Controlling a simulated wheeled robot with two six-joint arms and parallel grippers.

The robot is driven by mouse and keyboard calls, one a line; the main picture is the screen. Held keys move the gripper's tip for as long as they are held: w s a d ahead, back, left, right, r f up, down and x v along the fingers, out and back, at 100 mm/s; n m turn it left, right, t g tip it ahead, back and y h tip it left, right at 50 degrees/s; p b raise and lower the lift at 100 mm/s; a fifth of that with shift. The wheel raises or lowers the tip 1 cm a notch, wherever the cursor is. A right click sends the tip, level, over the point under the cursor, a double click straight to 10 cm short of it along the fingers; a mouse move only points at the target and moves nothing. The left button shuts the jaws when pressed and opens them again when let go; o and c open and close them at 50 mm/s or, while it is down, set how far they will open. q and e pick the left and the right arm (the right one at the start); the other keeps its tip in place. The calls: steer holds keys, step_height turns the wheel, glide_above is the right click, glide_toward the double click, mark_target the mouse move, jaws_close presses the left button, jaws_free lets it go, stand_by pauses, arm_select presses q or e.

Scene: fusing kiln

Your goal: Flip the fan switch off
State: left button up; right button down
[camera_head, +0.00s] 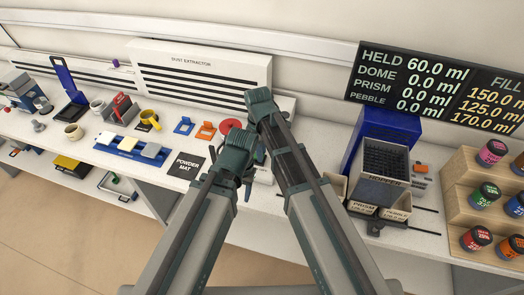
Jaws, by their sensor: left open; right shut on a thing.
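The white dust extractor (200,72) stands at the back of the bench, with dark slots across its front. I cannot make out a fan switch on it; part of its right end is behind my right arm. My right gripper (261,108) is in front of that right end. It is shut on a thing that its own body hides. My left gripper (243,158) is lower and a little to the left, above the bench beside the powder mat (184,164). It is open, and its fingertips are hard to see.
A red disc (229,126) lies left of my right gripper. A hopper (385,180) and stepped jar shelf (462,201) stand right.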

steer(key=c, duration=0.6)
jaws_free()
steer(key=shift+o, duration=0.2)
step_height(320, 180, up, 14)
steer(key=p, duration=1.3)
steer(key=shift+a+p, duration=0.25)
steer(key=shift+p, duration=0.15)
steer(key=shift+w+f, duration=0.1)
steer(key=shift+f, duration=0.05)
steer(key=s+d+m+t, duration=0.1)
steer(key=s+d+m, duration=0.4)
steer(key=d+m, duration=0.25)
steer(key=s+d+m, duration=0.6)
steer(key=d+m, duration=0.1)
steer(key=d, duration=0.2)
steer(key=s+a+f+n+b, duration=0.1)
steer(key=a+f+b, duration=0.2)
steer(key=f+b, duration=0.3)
steer(key=s+a+f+n+b, duration=0.1)
steer(key=s+a+f+b, duration=0.1)
steer(key=a+f+b, duration=0.2)
steer(key=s+a+f+n+g+b, duration=0.1)
steer(key=a+f+b, duration=0.3)
steer(key=f+b, duration=0.6)
steer(key=shift+s+n+h, duration=0.4)
steer(key=shift+s+n, duration=0.05)
steer(key=shift+s, duration=0.1)
